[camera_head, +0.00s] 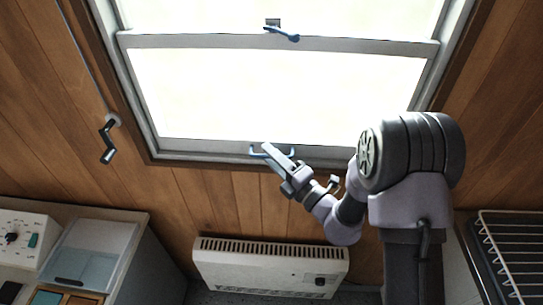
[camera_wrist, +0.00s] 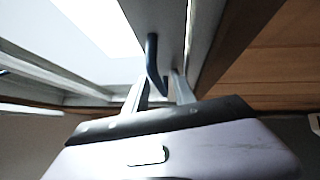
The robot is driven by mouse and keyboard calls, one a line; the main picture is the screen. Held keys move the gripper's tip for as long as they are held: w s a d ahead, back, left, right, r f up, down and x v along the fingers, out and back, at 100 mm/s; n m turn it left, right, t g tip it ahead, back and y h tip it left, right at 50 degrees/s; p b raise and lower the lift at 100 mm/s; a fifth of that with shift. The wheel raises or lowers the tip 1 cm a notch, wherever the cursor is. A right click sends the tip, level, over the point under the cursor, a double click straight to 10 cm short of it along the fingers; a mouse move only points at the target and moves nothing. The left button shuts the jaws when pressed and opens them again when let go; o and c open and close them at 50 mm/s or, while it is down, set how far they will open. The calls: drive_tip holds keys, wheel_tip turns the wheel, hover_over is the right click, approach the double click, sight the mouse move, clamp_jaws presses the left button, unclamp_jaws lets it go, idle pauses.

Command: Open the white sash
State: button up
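The white sash (camera_head: 215,146) is the lower pane of a bright window and sits down at the sill. A blue pull handle (camera_head: 256,154) is on its bottom rail; the handle also shows dark blue in the wrist view (camera_wrist: 152,60). My gripper (camera_head: 273,152) is at this handle and covers its middle in the head view. In the wrist view the two fingers (camera_wrist: 160,85) stand apart, with the handle's near part between them. Whether a finger touches it I cannot tell. A blue latch lever (camera_head: 283,34) is on the rail between the upper and lower panes.
A dark crank handle (camera_head: 108,142) hangs on the wood wall at left. A white heater (camera_head: 270,268) stands below the window. A counter with a white control box (camera_head: 25,235) is at lower left. A wire rack (camera_head: 510,250) is at lower right.

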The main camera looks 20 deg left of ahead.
clamp_jaws()
idle(1.4)
